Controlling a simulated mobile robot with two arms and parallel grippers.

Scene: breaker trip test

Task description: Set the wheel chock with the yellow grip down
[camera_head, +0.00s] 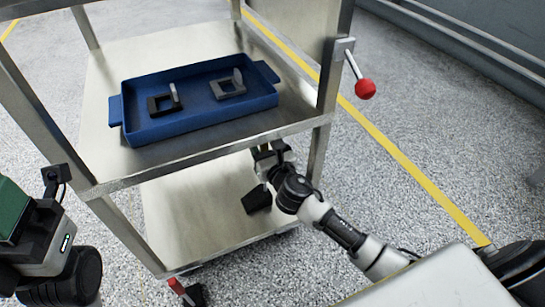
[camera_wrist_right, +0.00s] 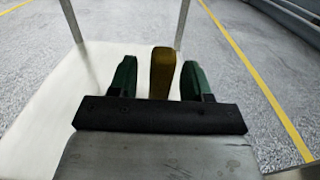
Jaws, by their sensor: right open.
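My right gripper (camera_wrist_right: 158,78) is open in the right wrist view. Its two green fingers stand on either side of a dark yellow grip (camera_wrist_right: 162,72), with a gap on both sides. In the head view the right gripper (camera_head: 265,154) is at the front right of the cart, just below the upper shelf, and partly hidden by its own wrist. A black wedge-shaped block (camera_head: 257,199) shows below it, over the lower shelf; whether it joins the yellow grip is hidden. Part of my left arm shows at the left edge; its jaw opening cannot be seen.
A metal cart has an upper shelf (camera_head: 105,75) and a lower shelf (camera_head: 190,215). A blue tray (camera_head: 205,127) with two dark bracket-like parts sits on top. A red-knobbed lever (camera_head: 365,89) sticks out right. A red-tipped part (camera_head: 177,286) is near the floor. Open floor lies right.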

